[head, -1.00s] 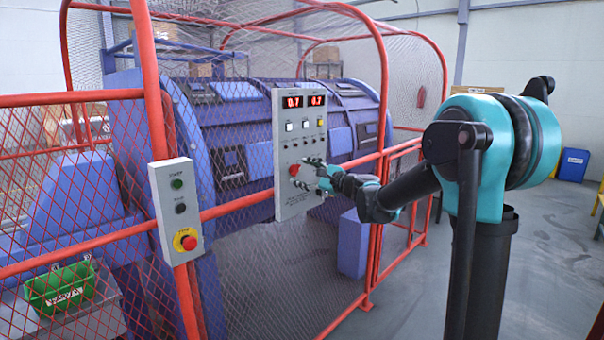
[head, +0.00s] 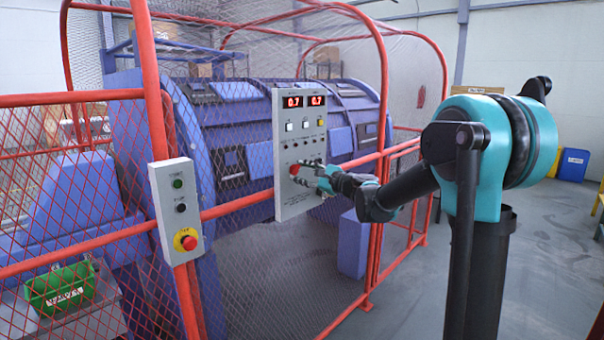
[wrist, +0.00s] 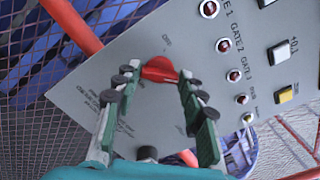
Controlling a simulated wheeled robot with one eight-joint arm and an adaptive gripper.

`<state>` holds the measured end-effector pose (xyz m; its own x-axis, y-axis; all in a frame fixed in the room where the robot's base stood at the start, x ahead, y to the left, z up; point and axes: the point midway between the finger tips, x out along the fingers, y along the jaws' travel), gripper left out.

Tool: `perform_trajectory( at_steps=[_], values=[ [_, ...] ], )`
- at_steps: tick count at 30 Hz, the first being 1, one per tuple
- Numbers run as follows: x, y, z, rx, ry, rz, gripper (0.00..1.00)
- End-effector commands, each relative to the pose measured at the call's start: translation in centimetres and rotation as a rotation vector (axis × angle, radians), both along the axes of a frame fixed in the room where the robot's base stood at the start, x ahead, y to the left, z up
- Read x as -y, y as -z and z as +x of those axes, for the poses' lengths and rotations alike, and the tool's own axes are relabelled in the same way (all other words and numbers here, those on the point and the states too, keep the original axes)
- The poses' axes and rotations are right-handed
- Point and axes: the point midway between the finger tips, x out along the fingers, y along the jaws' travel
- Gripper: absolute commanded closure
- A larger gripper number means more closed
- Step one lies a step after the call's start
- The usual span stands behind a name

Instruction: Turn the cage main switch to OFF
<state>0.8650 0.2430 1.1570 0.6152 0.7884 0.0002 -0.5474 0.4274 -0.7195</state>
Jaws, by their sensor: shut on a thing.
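The cage main switch is a red rotary handle (wrist: 158,69) low on the grey control panel (wrist: 225,115). In the head view the switch (head: 293,169) shows as a small red spot beside my fingertips. My gripper (wrist: 160,78) has one finger on each side of the red handle and is shut on it. In the head view my gripper (head: 312,172) reaches the panel from the right. A small printed label sits above the handle in the wrist view, too small to read surely. The fingers hide part of the handle's sides.
The panel (head: 283,120) has two red displays, lit buttons and small lamps. It hangs on the red mesh cage (head: 155,120) around the blue strander. A smaller box (head: 165,190) with a red emergency button is at left. Open floor lies at right.

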Motion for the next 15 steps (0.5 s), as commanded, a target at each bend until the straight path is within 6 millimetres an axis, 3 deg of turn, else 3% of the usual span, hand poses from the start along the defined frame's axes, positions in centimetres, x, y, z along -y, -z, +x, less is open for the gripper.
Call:
perform_trajectory(
  at_steps=[15],
  values=[
    [-0.03, 0.11, -0.08, 0.265, -0.001, -0.208, 0.88]
  ],
)
